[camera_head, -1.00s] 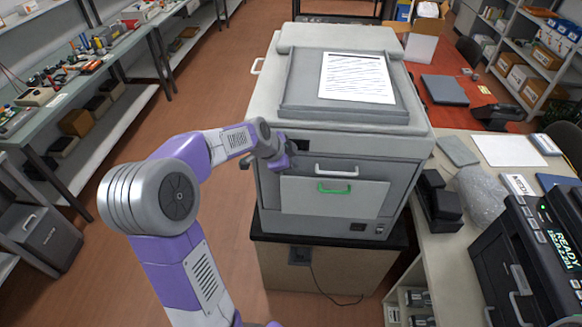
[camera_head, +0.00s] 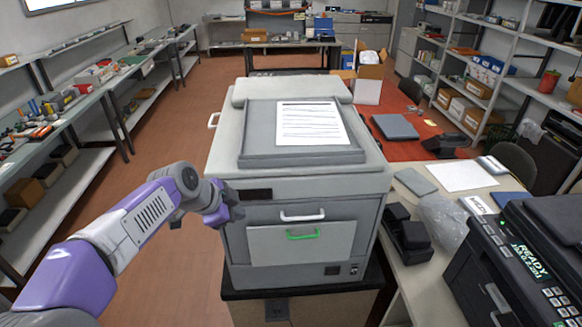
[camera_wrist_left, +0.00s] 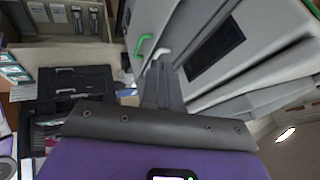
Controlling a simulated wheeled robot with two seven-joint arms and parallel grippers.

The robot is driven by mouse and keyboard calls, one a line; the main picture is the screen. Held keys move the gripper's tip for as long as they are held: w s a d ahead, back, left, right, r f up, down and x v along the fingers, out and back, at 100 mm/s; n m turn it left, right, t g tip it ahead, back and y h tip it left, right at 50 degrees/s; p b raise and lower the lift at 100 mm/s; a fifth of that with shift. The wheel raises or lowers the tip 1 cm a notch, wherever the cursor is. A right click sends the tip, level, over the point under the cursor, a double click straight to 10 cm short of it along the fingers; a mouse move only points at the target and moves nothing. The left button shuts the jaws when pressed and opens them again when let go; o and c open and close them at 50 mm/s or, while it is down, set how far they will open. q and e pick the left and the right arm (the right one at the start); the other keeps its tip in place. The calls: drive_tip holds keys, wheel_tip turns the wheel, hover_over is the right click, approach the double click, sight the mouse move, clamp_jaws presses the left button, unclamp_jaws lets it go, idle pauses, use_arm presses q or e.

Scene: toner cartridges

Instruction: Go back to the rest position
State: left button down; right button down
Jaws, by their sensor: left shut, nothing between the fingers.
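My left arm comes in from the left, and my left gripper (camera_head: 230,212) is at the left front side of the grey machine. The gripper is shut and empty. In the left wrist view its closed fingers (camera_wrist_left: 160,72) point toward the machine's front, near a white handle and a green handle (camera_wrist_left: 143,44). I cannot tell whether the fingertips touch the machine. The grey machine (camera_head: 350,187) has a printed sheet (camera_head: 310,122) on top and a white handle (camera_head: 302,216) above a green one (camera_head: 303,236) on its front. My right gripper is not in view.
The machine stands on a dark-topped stand (camera_head: 240,294). To its right, a light table holds a black printer (camera_head: 475,275), a black device (camera_head: 405,235) and a clear bag (camera_head: 440,220). Shelves line both sides. The floor (camera_head: 170,115) at left is clear.

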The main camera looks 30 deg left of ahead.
use_arm(q)
drive_tip(key=w+d+f+n+g+b, duration=0.15)
drive_tip(key=d+f, duration=0.25)
drive_tip(key=f, duration=0.6)
drive_tip(key=w+d+f+n+g+h+b, duration=0.1)
drive_tip(key=d+f+n, duration=0.15)
drive_tip(key=f, duration=0.65)
drive_tip(key=w+d+f+n+g+b, duration=0.15)
drive_tip(key=d+f, duration=0.35)
drive_tip(key=f, duration=0.5)
drive_tip(key=s+d+f+n+g+h+b, duration=0.1)
drive_tip(key=s+d+f+n, duration=0.2)
drive_tip(key=s+d+f, duration=0.4)
drive_tip(key=s+d+f+n+g+b, duration=0.1)
drive_tip(key=s+d+f+n, duration=0.3)
drive_tip(key=s+d+f, duration=0.3)
drive_tip(key=s+f, duration=0.3)
drive_tip(key=f, duration=0.4)
drive_tip(key=shift+s+d+f+h, duration=0.15)
drive_tip(key=shift+s+f+h, duration=0.2)
drive_tip(key=shift+h, duration=0.05)
